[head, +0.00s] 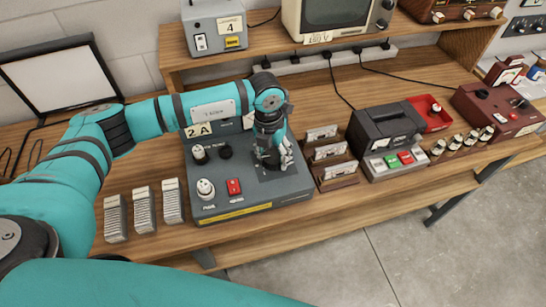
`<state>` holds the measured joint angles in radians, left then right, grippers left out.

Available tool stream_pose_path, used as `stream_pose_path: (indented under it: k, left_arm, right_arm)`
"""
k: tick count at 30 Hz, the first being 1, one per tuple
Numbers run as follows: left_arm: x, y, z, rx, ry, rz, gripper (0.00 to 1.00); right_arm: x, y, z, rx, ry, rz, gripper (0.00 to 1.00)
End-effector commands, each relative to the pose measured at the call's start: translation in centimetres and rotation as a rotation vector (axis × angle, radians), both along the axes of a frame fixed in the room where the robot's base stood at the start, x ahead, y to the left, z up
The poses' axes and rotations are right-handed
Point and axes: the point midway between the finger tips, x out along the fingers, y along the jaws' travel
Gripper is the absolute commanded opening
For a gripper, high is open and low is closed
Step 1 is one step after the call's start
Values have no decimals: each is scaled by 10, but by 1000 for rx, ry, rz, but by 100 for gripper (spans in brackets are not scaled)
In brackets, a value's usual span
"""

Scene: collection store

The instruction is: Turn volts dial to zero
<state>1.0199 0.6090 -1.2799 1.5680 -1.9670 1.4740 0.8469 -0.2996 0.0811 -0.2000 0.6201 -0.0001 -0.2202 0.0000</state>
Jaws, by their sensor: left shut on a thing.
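A grey control unit (240,205) stands on the wooden bench, with a "2 A" tag at its upper left. My left arm reaches over the unit from the left. My left gripper (270,160) points down at the right part of its face and is shut on a dial there. The gripper hides that dial, so its pointer and scale cannot be read. The dial labels are too small to read. My right gripper is not in view.
Small card racks (325,150) stand close right of the unit. Further right are a black device (385,130), a red tray (430,110) and a dark red box (497,110). Slatted white stacks (143,209) are at left. A shelf behind holds a monitor (333,15).

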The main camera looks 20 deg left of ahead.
Motion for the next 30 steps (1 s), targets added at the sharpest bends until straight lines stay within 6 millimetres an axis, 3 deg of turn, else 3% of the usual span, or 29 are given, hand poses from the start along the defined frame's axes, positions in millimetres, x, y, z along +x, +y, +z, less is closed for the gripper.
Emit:
stream_pose_path:
  k: [18,30]
  left_arm:
    - [1,0,0,-3,-4,572,22]
    - [0,-1,1,-2,-5,803,22]
  right_arm:
    - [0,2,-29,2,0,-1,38]
    - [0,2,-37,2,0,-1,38]
